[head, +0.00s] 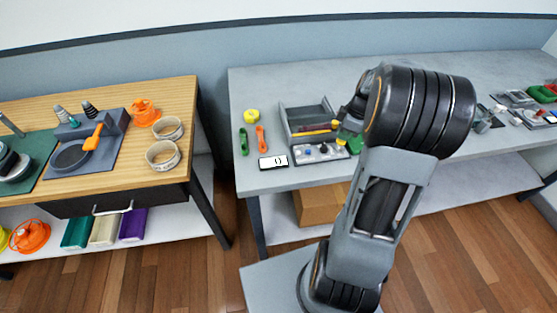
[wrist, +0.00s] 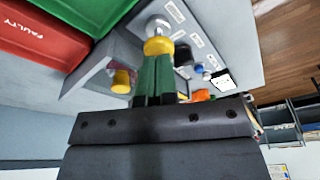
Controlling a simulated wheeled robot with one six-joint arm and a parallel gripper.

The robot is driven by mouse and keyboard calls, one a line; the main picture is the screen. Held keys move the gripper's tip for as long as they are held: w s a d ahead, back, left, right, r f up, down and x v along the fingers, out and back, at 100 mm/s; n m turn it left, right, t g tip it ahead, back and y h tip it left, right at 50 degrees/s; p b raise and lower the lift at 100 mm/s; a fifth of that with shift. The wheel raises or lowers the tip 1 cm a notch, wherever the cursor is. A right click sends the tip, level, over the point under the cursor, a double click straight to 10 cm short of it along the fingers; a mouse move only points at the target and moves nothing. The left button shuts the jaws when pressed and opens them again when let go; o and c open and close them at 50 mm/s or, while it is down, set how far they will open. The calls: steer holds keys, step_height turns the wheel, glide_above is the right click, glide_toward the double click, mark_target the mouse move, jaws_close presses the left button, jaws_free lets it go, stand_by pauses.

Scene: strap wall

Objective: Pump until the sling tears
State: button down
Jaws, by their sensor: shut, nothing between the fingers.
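A grey strap tester (head: 320,152) stands on the right bench, with a blue button and small labelled controls on its front panel. A white display (head: 276,162) beside it reads 0; it also shows in the wrist view (wrist: 222,82). Yellow and dark red strips (head: 313,131) lie across the tester; I cannot tell whether one is the sling. In the wrist view, my gripper (wrist: 157,58) has green fingers, shut and empty. A yellow piece shows at their tips, and a silver round knob (wrist: 158,25) is just beyond; I cannot tell if they touch. No pump handle is clearly visible.
A yellow roll (head: 251,115), a green tool (head: 243,141) and an orange tool (head: 261,138) lie left of the tester. A red bin marked FAULTY (wrist: 40,42) and a green bin (wrist: 88,12) are near my gripper in the wrist view. A wooden bench (head: 180,95) stands left across a gap.

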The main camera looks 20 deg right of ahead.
steer(key=shift+r, duration=0.1)
steer(key=shift+r+p, duration=1.95)
steer(key=shift+r, duration=1)
steer(key=c, duration=1.9)
jaws_free()
steer(key=shift+o, duration=0.9)
step_height(320, 180, up, 6)
steer(key=p, duration=0.4)
